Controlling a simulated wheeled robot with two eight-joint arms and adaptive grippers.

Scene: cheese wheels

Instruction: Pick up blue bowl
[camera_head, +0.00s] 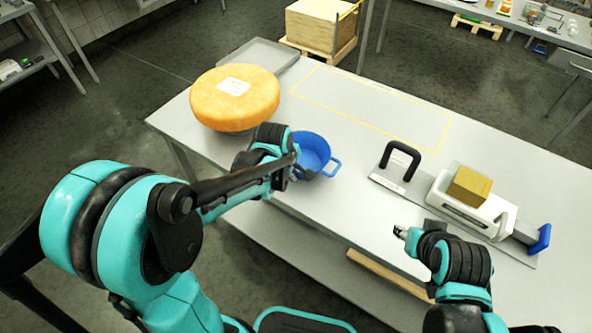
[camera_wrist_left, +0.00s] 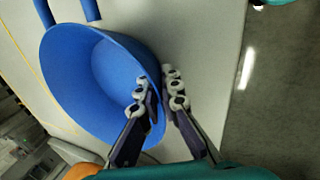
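The blue bowl (camera_head: 312,150) is on the table's front part, beside the cheese wheel, with a loop handle on its right. It fills much of the left wrist view (camera_wrist_left: 85,75). My left gripper (camera_head: 300,172) is at its near rim. In the left wrist view its fingers (camera_wrist_left: 158,92) are close together, one inside the bowl and one outside, with the wall pinched between them. My left arm hides part of the bowl in the head view. My right gripper (camera_head: 401,233) is over the table's front edge, apart from the bowl; its finger opening is too small to make out.
A large orange cheese wheel (camera_head: 235,97) stands left of the bowl, by a grey tray (camera_head: 262,53). A slicer-like board (camera_head: 398,182) with a black handle and a yellow cheese block (camera_head: 469,186) is at the right. The yellow-outlined area (camera_head: 375,105) is clear.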

